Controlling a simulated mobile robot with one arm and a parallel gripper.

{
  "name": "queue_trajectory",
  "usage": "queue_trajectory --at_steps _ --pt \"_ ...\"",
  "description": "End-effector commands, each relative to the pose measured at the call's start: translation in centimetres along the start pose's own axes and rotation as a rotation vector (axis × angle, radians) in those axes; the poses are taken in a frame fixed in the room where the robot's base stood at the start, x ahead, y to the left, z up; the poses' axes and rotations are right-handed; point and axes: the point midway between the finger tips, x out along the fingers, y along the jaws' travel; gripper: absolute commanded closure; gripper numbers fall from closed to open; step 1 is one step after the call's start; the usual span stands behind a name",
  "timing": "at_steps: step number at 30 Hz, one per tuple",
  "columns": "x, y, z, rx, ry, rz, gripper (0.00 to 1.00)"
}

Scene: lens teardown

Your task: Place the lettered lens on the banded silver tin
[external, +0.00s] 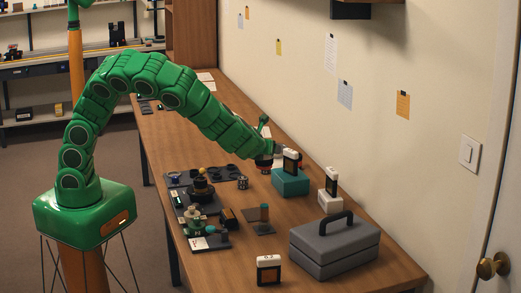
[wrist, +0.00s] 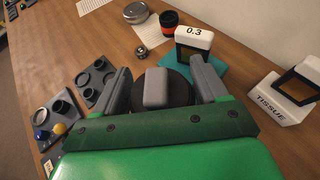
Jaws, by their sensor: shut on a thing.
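My gripper (wrist: 162,76) is shut on a dark round piece (wrist: 181,88), which shows between its two grey fingers in the wrist view. This looks like the lens, but no lettering can be read on it, and a grey block covers part of it. A round silver tin (wrist: 136,12) lies on the table beyond the fingers, apart from the held piece; its banding is too small to make out. In the external view my gripper (external: 264,151) is over the far part of the table, beside the wall, and the held piece is not clear there.
A black-and-orange cylinder (wrist: 168,20) and a small metal part (wrist: 140,52) stand near the tin. A teal box (external: 290,183) with a 0.3 block, a white tissue box (external: 330,202) and a grey toolbox (external: 335,248) line the right. Dark trays (external: 205,238) hold parts at left.

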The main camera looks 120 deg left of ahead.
Motion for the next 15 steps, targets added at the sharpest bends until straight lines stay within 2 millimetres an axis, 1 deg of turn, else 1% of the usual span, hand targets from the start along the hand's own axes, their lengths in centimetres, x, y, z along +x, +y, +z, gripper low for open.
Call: queue_trajectory --at_steps 1,10,15 --pt "1.3 0.4 0.7 -0.010 0.001 0.016 0.82" --pt "7.6 2.8 4.6 -0.047 0.000 0.088 0.82" --pt "11.3 4.8 6.8 -0.067 0.001 0.135 0.82"
